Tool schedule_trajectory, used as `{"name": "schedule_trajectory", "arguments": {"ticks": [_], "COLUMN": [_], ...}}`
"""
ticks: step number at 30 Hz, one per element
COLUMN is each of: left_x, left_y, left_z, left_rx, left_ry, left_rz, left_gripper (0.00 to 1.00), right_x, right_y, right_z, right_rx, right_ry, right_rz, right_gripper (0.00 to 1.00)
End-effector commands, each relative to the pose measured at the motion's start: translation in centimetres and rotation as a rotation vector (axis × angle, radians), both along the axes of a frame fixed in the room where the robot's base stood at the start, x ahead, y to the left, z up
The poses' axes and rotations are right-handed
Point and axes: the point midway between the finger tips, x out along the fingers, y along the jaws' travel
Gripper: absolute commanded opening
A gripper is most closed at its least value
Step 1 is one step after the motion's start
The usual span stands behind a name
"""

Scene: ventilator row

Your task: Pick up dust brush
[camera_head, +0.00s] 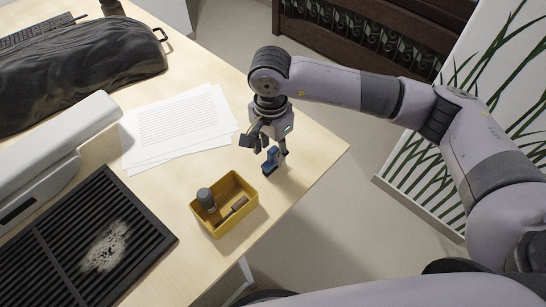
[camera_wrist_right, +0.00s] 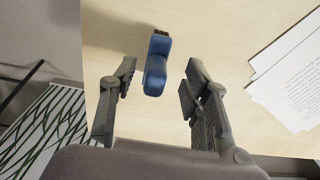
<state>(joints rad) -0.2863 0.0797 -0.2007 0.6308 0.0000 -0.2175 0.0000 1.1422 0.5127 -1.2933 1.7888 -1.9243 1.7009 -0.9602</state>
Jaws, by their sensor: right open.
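A small blue object with a dark, bristle-like end, which looks like the dust brush (camera_head: 271,160), is on the wooden table near its right edge. In the right wrist view the brush (camera_wrist_right: 156,72) lies between the two fingertips, with its bristle end pointing away from the wrist. My right gripper (camera_head: 266,148) is directly above it in the head view, pointing down. In the wrist view the right gripper (camera_wrist_right: 160,78) is open, with a gap visible on both sides of the brush. My left gripper is not in view.
A yellow tray (camera_head: 222,232) with a grey cylinder (camera_head: 206,199) and a small brown-and-grey item stands left of the brush. White papers (camera_head: 178,128), a black vent grille (camera_head: 60,245), a white unit (camera_head: 60,150) and a dark bag (camera_head: 80,65) occupy the table farther left.

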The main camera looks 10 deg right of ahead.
Motion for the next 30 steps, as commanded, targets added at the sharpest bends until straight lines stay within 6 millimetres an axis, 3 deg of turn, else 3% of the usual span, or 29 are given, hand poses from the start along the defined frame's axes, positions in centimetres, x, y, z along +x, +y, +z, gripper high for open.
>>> {"name": "schedule_trajectory", "arguments": {"ticks": [7, 16, 30], "left_x": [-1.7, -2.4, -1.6], "left_y": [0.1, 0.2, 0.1], "left_z": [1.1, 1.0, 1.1], "left_rx": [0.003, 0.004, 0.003], "left_ry": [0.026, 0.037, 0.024], "left_rz": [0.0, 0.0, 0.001], "left_gripper": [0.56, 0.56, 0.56], "right_x": [-0.3, -0.2, -0.2], "right_y": [-0.4, -0.4, -0.4], "right_z": [-3.5, -4.1, -4.1], "right_rx": [0.0, 0.0, 0.0], "right_ry": [0.004, 0.001, 0.001], "right_rz": [-0.001, 0.0, 0.0], "right_gripper": [0.43, 0.43, 0.13]}}
